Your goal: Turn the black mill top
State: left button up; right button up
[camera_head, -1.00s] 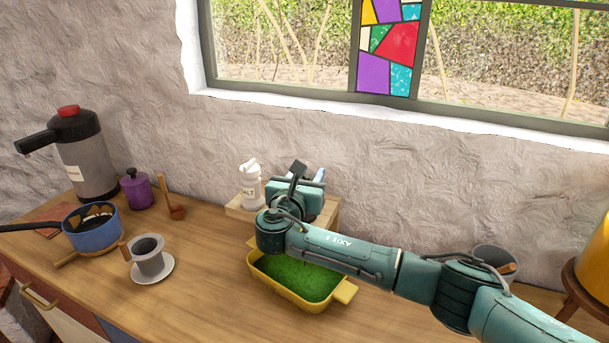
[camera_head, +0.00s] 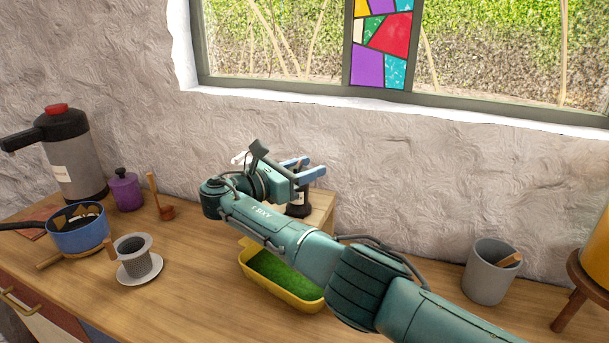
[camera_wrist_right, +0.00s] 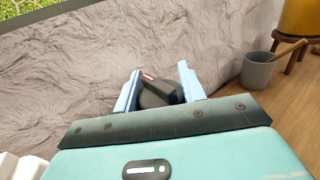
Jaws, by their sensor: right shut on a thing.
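The black mill (camera_head: 298,207) stands on the small wooden stand (camera_head: 322,203) by the wall, partly hidden by my right gripper. My right gripper (camera_head: 306,167) is at the top of the mill, its blue fingers reaching from the left. In the right wrist view, the black mill top (camera_wrist_right: 158,94) sits between the two fingers (camera_wrist_right: 160,78), and the gripper is shut on it. A small red mark shows on the top. My left gripper is not in view.
A white shaker (camera_head: 240,157) is mostly hidden behind my right gripper. A yellow dish with green contents (camera_head: 312,304) sits below my arm. A grey pot (camera_head: 488,272) stands right; a cup (camera_head: 132,245), blue pan (camera_head: 82,236) and purple jar (camera_head: 125,190) stand left.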

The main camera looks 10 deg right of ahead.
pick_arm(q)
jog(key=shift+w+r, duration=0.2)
pick_arm(e)
jog(key=shift+d+r+g, duration=0.1)
jog(key=shift+g, duration=0.2)
jog(key=o, duration=1)
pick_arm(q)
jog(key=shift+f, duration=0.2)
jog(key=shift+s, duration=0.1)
